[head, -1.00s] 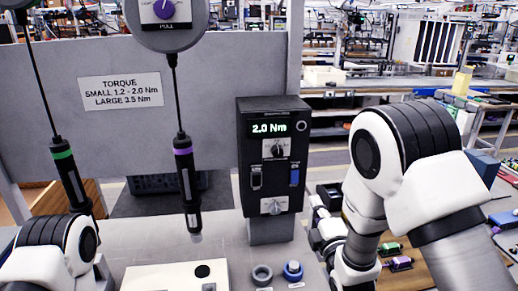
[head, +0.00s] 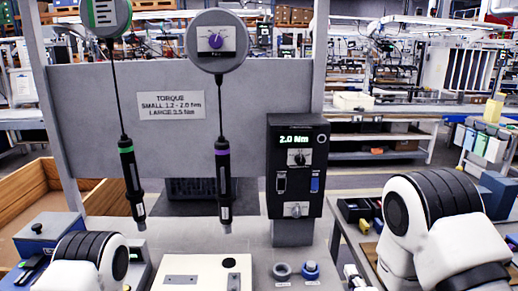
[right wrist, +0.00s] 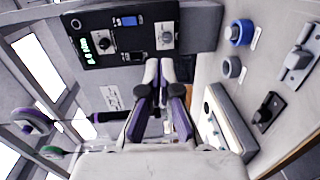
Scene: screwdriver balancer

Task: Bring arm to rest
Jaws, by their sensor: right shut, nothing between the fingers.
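My right arm comes in at the right of the head view, with its gripper mostly hidden or out of frame at the bottom. The right gripper (right wrist: 160,68) shows in the right wrist view, its fingers together and empty. Behind its fingertips in that picture is the black torque controller (head: 297,170), reading 2.0 Nm. The purple-banded screwdriver (head: 223,178) and green-banded screwdriver (head: 131,180) hang upright on cables from their balancers, clear of my arms. My left arm shows at the bottom left; its gripper is out of frame.
A light fixture block (head: 203,276) lies on the bench at the front. Beside it are a grey ring (head: 282,271) and a blue knob (head: 310,270). A torque sign (head: 171,105) is on the grey panel.

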